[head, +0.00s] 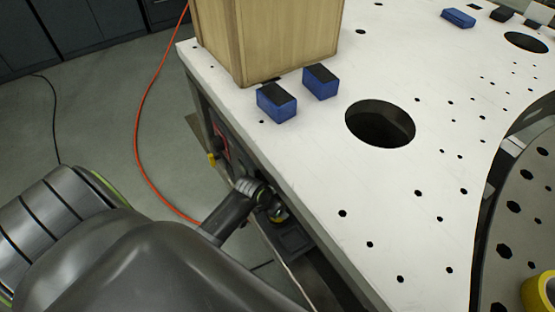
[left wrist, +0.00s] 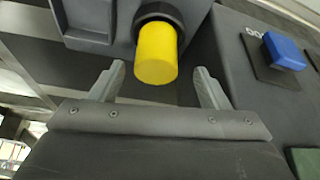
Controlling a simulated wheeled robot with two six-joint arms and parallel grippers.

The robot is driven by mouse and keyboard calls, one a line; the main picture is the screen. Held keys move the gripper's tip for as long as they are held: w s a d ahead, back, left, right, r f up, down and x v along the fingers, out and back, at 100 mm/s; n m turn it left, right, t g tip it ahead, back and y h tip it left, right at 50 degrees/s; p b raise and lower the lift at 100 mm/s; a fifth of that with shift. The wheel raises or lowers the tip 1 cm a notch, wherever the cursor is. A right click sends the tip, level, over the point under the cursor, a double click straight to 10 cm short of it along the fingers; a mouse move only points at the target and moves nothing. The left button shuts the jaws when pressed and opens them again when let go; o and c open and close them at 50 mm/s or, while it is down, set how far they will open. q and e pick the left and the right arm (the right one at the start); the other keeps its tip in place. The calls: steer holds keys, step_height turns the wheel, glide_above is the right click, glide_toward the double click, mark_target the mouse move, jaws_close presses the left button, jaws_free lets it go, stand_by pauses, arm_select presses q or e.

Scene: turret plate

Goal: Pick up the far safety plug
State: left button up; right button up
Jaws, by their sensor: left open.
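A yellow cylindrical plug (left wrist: 155,55) with a dark collar sticks out of a dark grey housing (left wrist: 90,20) in the left wrist view. My left gripper (left wrist: 159,70) is open, with one finger on each side of the plug and a gap showing on both sides. In the head view my left arm reaches down beside the table's side. My right gripper is not in view.
The white perforated tabletop (head: 310,150) has a large round hole and carries a wooden box (head: 270,40) and blue blocks (head: 277,102). An orange cable (head: 137,130) lies on the floor. A blue block (left wrist: 284,50) shows right of my gripper.

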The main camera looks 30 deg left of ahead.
arm_select(q)
steer(key=shift+b+x, duration=0.35)
steer(key=shift+x, duration=2.15)
steer(key=shift+s+d, duration=0.1)
steer(key=shift+d, duration=0.1)
steer(key=c, duration=1.1)
steer(key=shift+c, duration=0.2)
